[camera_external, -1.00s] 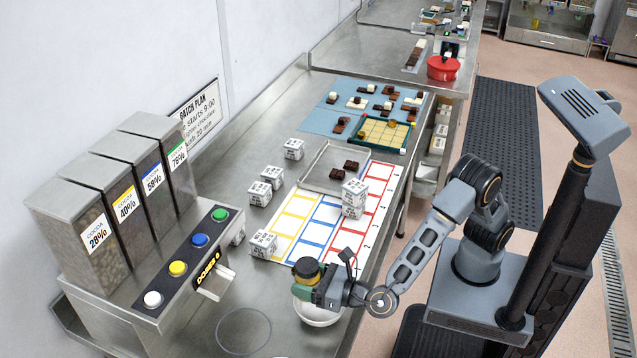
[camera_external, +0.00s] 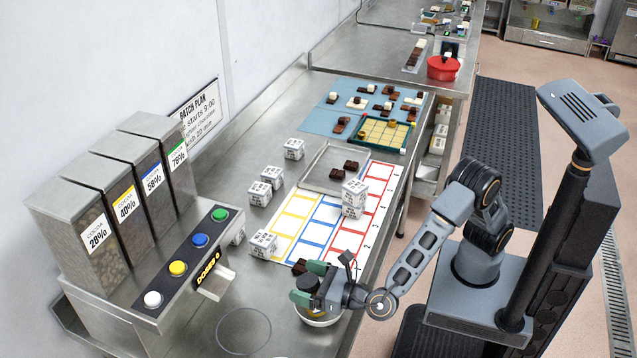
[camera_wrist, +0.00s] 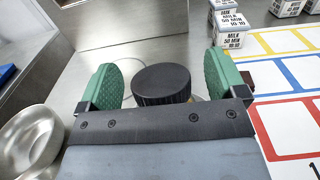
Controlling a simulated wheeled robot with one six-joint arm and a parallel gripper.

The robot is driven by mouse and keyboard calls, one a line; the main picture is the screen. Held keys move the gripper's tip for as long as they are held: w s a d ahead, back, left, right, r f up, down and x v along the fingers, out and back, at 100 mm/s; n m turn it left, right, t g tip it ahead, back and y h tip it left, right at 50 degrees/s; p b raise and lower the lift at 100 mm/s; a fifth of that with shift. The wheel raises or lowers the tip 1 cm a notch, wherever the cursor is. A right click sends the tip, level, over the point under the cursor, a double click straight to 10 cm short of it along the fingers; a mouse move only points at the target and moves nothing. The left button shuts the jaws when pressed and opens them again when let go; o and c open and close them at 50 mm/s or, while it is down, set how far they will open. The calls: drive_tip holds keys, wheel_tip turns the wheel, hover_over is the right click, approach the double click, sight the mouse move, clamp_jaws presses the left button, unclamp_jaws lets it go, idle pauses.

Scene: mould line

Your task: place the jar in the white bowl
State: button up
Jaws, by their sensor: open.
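The jar (camera_external: 305,284) has a dark ridged lid. In the wrist view the lid (camera_wrist: 162,82) shows between the two green finger pads of my gripper (camera_wrist: 163,88). The pads are spread, with a gap on each side of the lid. The bowl's near rim shows under my gripper in the external view; the rest is covered. I cannot see whether the jar's base rests on the bowl's floor.
A shiny steel bowl (camera_wrist: 30,140) is at the left in the wrist view. Milk cubes (camera_external: 263,244) and a coloured grid sheet (camera_external: 300,222) lie beyond my gripper. The cocoa dispenser (camera_external: 185,262) stands left. Bare counter lies between it and the bowl.

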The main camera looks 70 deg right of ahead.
drive_tip(key=s+r, duration=0.1)
drive_tip(key=s, duration=1.1)
drive_tip(key=w+d+m+g+h+p, duration=0.1)
drive_tip(key=w+d+m+g+h, duration=0.3)
drive_tip(key=d+m, duration=0.7)
drive_tip(key=w+d+m+g+h+p, duration=0.1)
drive_tip(key=w+d+m+g+h, duration=0.15)
drive_tip(key=d+m+g, duration=0.9)
drive_tip(key=s+d+m+y+p, duration=0.1)
drive_tip(key=s+d+m+y, duration=0.2)
drive_tip(key=s+d+m, duration=0.2)
drive_tip(key=s+d+m+t+y+p, duration=0.1)
drive_tip(key=s+d+m+y+p, duration=0.1)
drive_tip(key=d+m, duration=0.6)
drive_tip(key=s+d+y, duration=0.1)
drive_tip(key=s+d, duration=0.1)
drive_tip(key=d, duration=0.1)
drive_tip(key=shift+s+d+r, duration=0.25)
drive_tip(key=shift+s+d, duration=0.1)
drive_tip(key=shift+y, duration=0.25)
